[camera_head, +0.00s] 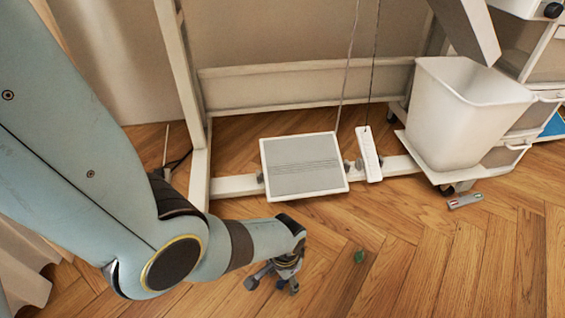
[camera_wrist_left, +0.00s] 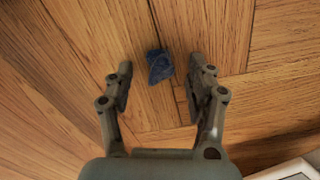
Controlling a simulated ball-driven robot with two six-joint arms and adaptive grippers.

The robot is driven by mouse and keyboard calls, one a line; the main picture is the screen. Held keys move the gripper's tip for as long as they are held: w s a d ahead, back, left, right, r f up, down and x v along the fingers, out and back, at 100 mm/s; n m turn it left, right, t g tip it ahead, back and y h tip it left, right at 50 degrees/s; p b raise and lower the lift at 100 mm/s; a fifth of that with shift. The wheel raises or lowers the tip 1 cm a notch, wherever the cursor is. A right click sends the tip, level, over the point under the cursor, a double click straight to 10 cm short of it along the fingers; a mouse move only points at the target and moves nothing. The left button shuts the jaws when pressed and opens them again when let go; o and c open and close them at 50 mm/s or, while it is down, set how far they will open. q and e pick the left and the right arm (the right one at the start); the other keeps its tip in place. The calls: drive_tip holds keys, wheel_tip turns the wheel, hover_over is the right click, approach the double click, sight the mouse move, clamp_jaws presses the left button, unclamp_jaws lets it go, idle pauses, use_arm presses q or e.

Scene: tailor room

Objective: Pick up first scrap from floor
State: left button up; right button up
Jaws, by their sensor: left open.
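My left gripper (camera_head: 272,280) points down low over the wooden floor in the head view. In the left wrist view its two fingers (camera_wrist_left: 160,78) are spread apart. A dark blue crumpled scrap (camera_wrist_left: 160,66) lies on the floor between and slightly beyond the fingertips, and nothing is held. In the head view I cannot make out this scrap; the gripper seems to cover it. A small green scrap (camera_head: 359,257) lies on the floor to the right of the gripper. My right gripper is not in view.
A grey-topped foot pedal (camera_head: 302,165) and a white frame bar stand behind the gripper. A white bin (camera_head: 459,115) sits on a wheeled base at the right. The front right floor is clear.

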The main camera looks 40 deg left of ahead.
use_arm(q)
drive_tip(key=shift+c, duration=0.3)
drive_tip(key=c, duration=0.7)
